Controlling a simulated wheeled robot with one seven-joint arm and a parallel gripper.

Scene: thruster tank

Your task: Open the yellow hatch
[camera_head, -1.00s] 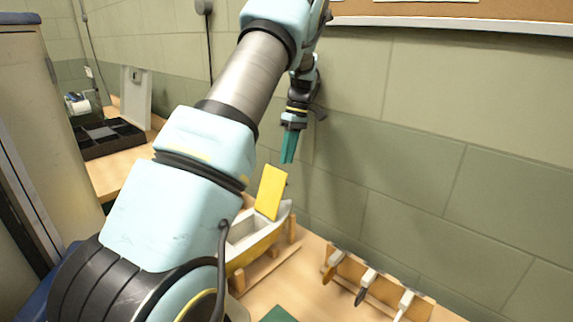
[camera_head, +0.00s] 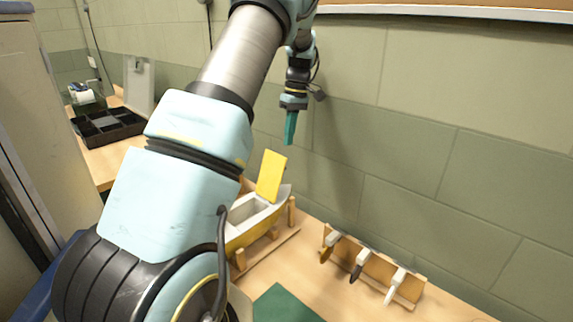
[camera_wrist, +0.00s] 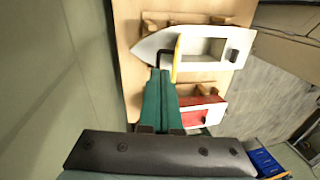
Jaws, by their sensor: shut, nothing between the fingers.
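The yellow hatch (camera_head: 271,176) stands raised on the deck of a small boat (camera_head: 262,228) with a white top and yellow hull. The boat's rectangular opening shows uncovered beside it. In the wrist view the hatch (camera_wrist: 177,62) appears nearly edge-on, along one side of the opening in the white boat (camera_wrist: 152,45). My gripper (camera_head: 290,142) points down, its green fingers shut and empty, above the raised hatch and towards the wall. In the wrist view the gripper (camera_wrist: 160,72) overlaps the boat's edge near the hatch; I see a gap between them in the head view.
The boat rests on a wooden stand on the table. A rack (camera_head: 378,275) with several small tools stands to the right, and a green mat (camera_head: 283,303) lies in front. A black divided tray (camera_head: 108,134) is at the left. The wall rises close behind the boat.

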